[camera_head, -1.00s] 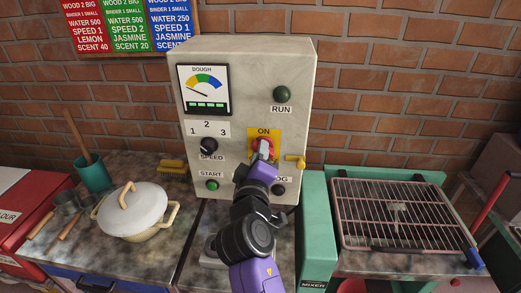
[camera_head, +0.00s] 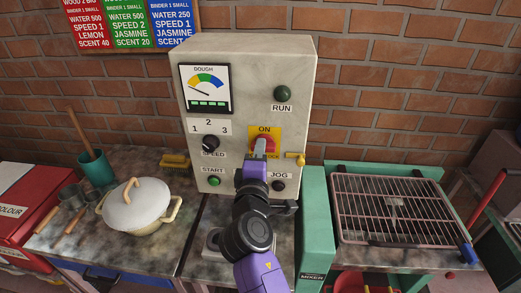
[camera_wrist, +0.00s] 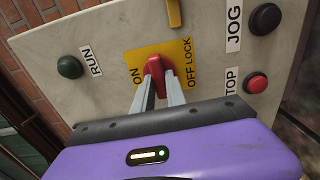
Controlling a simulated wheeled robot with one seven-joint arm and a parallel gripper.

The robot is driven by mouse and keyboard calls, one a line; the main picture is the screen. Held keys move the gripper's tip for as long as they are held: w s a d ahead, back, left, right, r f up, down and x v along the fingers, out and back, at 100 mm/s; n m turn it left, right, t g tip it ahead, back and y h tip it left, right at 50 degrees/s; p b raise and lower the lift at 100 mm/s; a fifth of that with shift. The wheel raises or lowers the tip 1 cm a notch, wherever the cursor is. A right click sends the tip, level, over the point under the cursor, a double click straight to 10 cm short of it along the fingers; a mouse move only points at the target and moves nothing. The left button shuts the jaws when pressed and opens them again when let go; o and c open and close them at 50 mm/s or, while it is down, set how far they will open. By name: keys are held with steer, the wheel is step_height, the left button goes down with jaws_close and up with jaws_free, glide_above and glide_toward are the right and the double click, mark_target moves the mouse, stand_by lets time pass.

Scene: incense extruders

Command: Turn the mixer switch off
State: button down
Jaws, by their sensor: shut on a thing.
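The mixer switch is a red rotary knob (camera_head: 264,143) on a yellow plate (camera_head: 275,134) marked ON and OFF LOCK, on the front of the pale control box (camera_head: 243,62). The wrist view shows the red knob (camera_wrist: 157,64) up close, with ON on one side and OFF LOCK on the other. My gripper (camera_wrist: 160,82) is shut on the knob, one grey finger on each side of it. The fingers hide part of the knob, so its exact angle is hard to tell. In the head view my gripper (camera_head: 261,150) reaches it from below.
A yellow lever (camera_head: 295,158) juts out right of the switch. A JOG button (camera_head: 278,186) and a red STOP button (camera_wrist: 256,83) are close by. A speed dial (camera_head: 210,143) is to the left. A white pot (camera_head: 137,207) and a wire rack (camera_head: 395,211) flank the box.

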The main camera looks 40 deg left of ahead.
steer(key=shift+f, duration=0.1)
steer(key=c, duration=1.4)
jaws_free()
steer(key=shift+o, duration=0.2)
steer(key=shift+s, duration=0.1)
steer(key=v, duration=0.7)
steer(key=shift+s+d+b, duration=0.2)
steer(key=shift+s+b, duration=0.05)
steer(key=shift+b, duration=0.15)
